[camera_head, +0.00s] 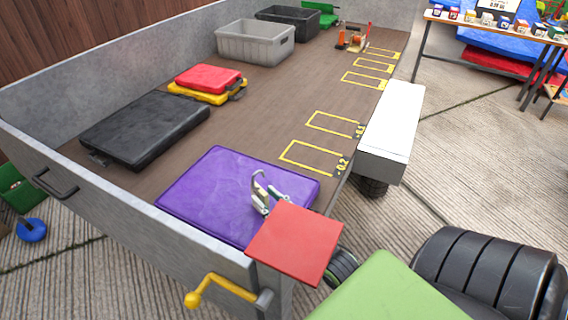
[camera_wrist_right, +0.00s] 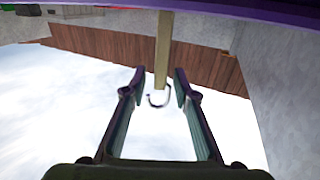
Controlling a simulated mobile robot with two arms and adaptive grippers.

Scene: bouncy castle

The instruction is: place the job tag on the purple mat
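The purple mat (camera_head: 205,195) lies flat on the near end of the trailer bed. My right gripper (camera_head: 265,190) is over the mat's right part in the head view. In the right wrist view, which looks upside down, its two fingers (camera_wrist_right: 160,90) stand apart. Between and beyond their tips is a pale beige strip with a thin wire hook (camera_wrist_right: 163,50), probably the job tag. A gap shows between the left finger and the strip. The strip reaches toward the mat's purple edge (camera_wrist_right: 240,12); I cannot tell whether it touches. My left gripper is out of view.
A black case (camera_head: 145,128), a red case (camera_head: 208,77) on a yellow one, and grey (camera_head: 255,47) and black (camera_head: 288,18) crates stand along the bed. Yellow outlined slots line the right edge. A grey wall borders the mat's near side. The middle of the bed is clear.

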